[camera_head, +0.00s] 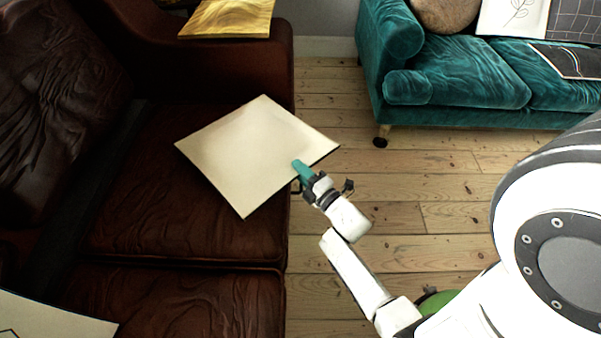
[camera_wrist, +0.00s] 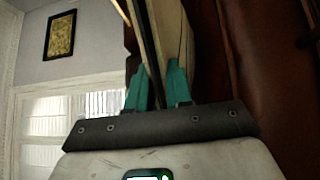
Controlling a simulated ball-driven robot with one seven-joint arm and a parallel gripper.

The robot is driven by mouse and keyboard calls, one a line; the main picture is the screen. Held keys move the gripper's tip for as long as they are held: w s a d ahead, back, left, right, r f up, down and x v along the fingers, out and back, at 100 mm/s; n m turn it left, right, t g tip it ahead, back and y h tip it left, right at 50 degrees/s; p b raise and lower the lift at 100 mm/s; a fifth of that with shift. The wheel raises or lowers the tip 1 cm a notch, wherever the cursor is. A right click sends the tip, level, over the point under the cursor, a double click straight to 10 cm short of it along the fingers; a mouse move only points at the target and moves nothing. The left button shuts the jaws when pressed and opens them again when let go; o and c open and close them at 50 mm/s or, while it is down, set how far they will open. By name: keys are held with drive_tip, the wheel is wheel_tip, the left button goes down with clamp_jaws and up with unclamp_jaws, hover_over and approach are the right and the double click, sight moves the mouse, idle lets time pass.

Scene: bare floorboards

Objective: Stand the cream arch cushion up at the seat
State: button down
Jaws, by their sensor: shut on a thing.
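A square cream cushion (camera_head: 250,145) is held over the seat of the brown leather sofa (camera_head: 150,190) in the head view. Its visible face is plain, and I see no arch on it. It lies roughly flat, one corner toward the camera. My gripper (camera_head: 301,167) is shut on its right-hand edge, just off the sofa's front. In the wrist view the teal fingers of my gripper (camera_wrist: 156,80) pinch the cushion (camera_wrist: 172,25), seen edge-on. Whether the cushion touches the seat cannot be told.
Another cream cushion (camera_head: 50,318) with a dark line lies at the bottom left. A gold cushion (camera_head: 228,18) is on the sofa's far arm. A teal sofa (camera_head: 470,75) with several cushions stands at the back right. Floorboards (camera_head: 400,200) between the sofas are clear.

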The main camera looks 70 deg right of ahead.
idle(0.3)
drive_tip(key=c, duration=1)
unclamp_jaws()
drive_tip(key=shift+r, duration=0.1)
